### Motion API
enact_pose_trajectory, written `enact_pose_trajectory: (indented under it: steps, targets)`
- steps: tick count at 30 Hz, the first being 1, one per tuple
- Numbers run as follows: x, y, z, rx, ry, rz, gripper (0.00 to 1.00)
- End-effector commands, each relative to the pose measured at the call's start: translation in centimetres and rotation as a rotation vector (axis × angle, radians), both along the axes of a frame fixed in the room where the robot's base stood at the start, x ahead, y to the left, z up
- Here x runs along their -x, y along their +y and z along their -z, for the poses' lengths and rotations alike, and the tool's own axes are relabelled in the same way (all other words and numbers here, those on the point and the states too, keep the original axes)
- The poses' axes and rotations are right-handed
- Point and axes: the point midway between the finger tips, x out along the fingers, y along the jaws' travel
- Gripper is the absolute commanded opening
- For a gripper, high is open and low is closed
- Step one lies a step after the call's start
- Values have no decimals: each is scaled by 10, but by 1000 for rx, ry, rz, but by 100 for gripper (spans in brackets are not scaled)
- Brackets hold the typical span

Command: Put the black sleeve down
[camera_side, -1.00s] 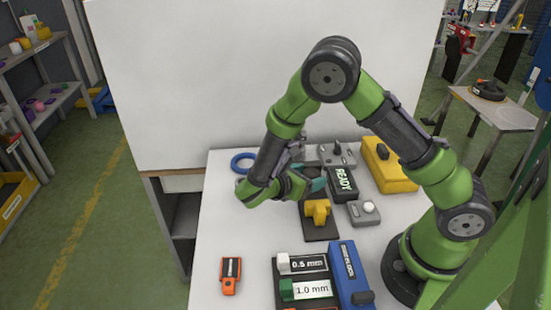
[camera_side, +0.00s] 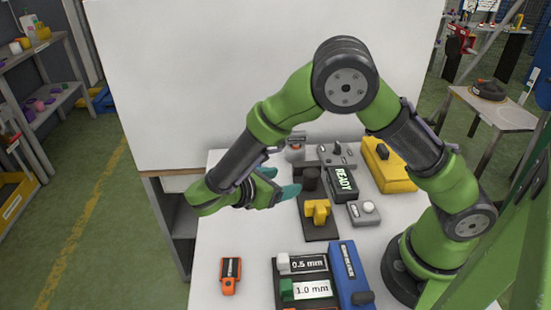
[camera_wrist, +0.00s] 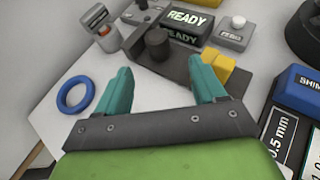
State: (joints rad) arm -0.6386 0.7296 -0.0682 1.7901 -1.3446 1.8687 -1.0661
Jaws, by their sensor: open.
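The black sleeve (camera_side: 311,179) stands upright on a dark base plate (camera_side: 320,229), behind a yellow block (camera_side: 317,211). In the wrist view the black sleeve (camera_wrist: 158,45) stands beyond my fingertips, touching neither. My gripper (camera_side: 280,183) has teal fingers and is open and empty, to the left of the sleeve in the side view. In the wrist view my gripper (camera_wrist: 163,82) shows its fingers wide apart with bare table between them. Whether a post runs inside the sleeve cannot be seen.
A READY display (camera_side: 342,184), a grey button box (camera_side: 364,213) and a yellow case (camera_side: 388,165) stand right of the plate. A blue ring (camera_wrist: 75,94) lies left of my fingers. An orange tool (camera_side: 230,275) lies in front, with clear table around it.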

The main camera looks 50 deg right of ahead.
Motion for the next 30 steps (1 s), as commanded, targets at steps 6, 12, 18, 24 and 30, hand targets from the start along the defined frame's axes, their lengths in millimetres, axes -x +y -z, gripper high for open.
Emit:
enact_pose_trajectory:
  steps: [6, 12, 18, 24, 30]
  targets:
    - [25, -24, -41, -295, -237, 270, 70]
    - [58, -33, -77, -627, -561, 615, 70]
    - [84, -30, -113, -939, -916, 984, 70]
    - [99, -26, -146, -1208, -1228, 1310, 70]
    - [104, -25, -163, -1350, -1379, 1481, 70]
